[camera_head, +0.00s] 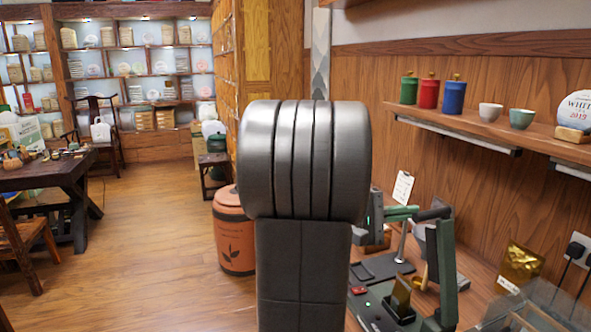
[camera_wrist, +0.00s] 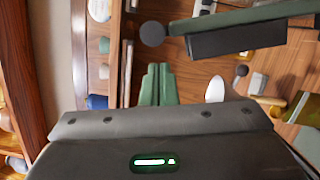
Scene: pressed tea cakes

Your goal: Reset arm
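My gripper (camera_head: 402,212) is at the right of the head view, held above the work counter, with green fingers pointing right. In the wrist view, the two green fingers (camera_wrist: 159,83) lie side by side with hardly any gap. I see nothing between them. The dark wrist body with a lit green light fills the bottom of that view. My large grey arm link covers the middle of the head view and hides part of the counter.
A green and black stand (camera_head: 446,272) rises from the counter close to my gripper; it also shows in the wrist view (camera_wrist: 240,28). A wall shelf (camera_head: 470,123) holds canisters and cups. An orange bin (camera_head: 233,240) stands left on open floor.

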